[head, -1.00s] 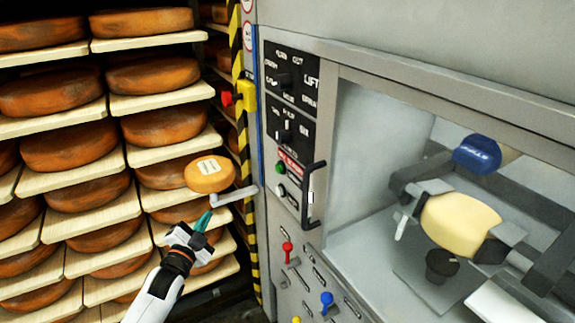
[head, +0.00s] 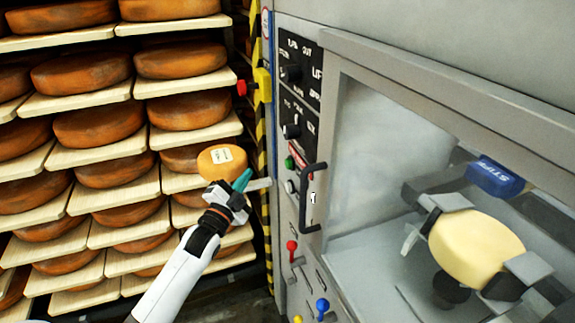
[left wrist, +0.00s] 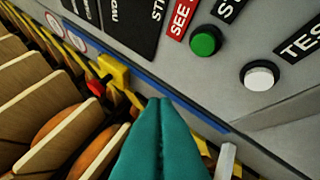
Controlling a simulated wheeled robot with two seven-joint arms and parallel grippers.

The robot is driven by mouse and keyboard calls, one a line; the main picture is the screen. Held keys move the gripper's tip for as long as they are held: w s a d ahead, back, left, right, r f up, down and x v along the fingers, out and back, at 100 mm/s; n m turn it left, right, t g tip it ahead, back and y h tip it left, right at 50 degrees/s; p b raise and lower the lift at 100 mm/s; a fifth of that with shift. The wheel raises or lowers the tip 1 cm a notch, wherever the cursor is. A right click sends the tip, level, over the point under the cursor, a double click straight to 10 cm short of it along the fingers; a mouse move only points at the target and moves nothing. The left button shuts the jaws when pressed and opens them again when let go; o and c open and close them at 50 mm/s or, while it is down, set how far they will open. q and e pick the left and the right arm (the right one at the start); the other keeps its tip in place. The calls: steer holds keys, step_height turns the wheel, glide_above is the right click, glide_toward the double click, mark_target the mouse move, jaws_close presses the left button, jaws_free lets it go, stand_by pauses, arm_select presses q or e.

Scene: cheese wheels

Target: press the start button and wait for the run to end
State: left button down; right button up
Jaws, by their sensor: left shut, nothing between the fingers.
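The green button (head: 289,162) sits on the grey machine's front panel, and it shows larger in the left wrist view (left wrist: 205,41). A label starting with "S" beside it is cut off. A white button (head: 290,187) sits below it, beside a label reading "TES" in the left wrist view (left wrist: 260,75). My left gripper (head: 243,178) has its teal fingers shut and empty, pointing toward the panel left of the green button. In the left wrist view a gap separates the fingertips (left wrist: 160,100) from both buttons. My right gripper is not in view.
A black handle (head: 312,197) stands out right of the buttons. A yellow box with a red knob (head: 262,86) is above the gripper. Shelves of cheese wheels (head: 92,124) fill the left. A pale cheese wheel (head: 474,250) is clamped inside the machine's window.

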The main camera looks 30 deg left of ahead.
mark_target(288, 164)
arm_select(q)
steer(key=w+d+b, duration=0.1)
steer(key=w+d, duration=0.4)
steer(key=w, duration=0.1)
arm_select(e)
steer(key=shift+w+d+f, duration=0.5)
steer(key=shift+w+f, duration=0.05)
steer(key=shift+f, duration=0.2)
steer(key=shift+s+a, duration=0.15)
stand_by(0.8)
arm_select(q)
steer(key=shift+w+d, duration=0.1)
steer(key=shift+d, duration=0.05)
stand_by(0.4)
steer(key=shift+w+d, duration=0.15)
steer(key=shift+w, duration=0.05)
